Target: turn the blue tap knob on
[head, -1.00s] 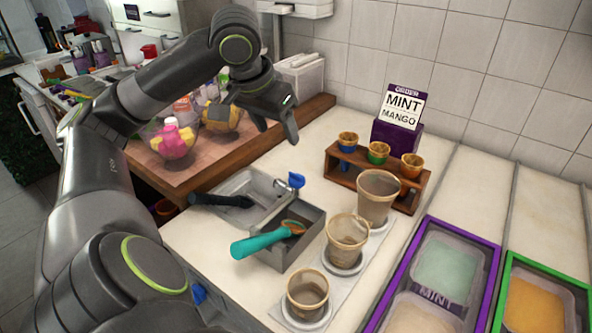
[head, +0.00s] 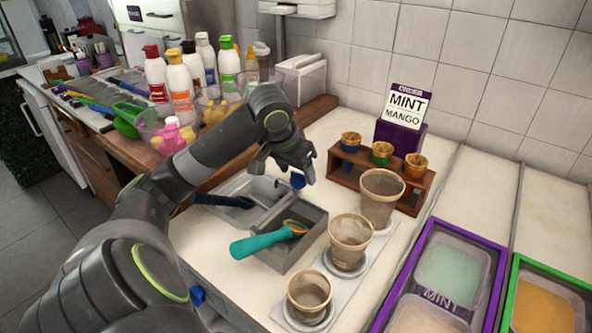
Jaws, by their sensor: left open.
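The blue tap knob (head: 297,181) stands at the back right corner of the small metal sink (head: 232,216), partly hidden by my gripper. My left gripper (head: 284,168) is open and empty, with its fingers pointing down. It is right above and around the knob in the head view; I cannot tell whether it touches. A second blue piece (head: 197,295) shows low on the counter's front side, beside my arm. My right gripper is not in view.
A grey bin (head: 290,255) holds a scoop with a teal handle (head: 262,243), close in front of the knob. Several cups, including one at the back (head: 381,197), stand to the right. A wooden cone rack (head: 372,188) is behind them. Bottles (head: 180,82) crowd the wooden counter at left.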

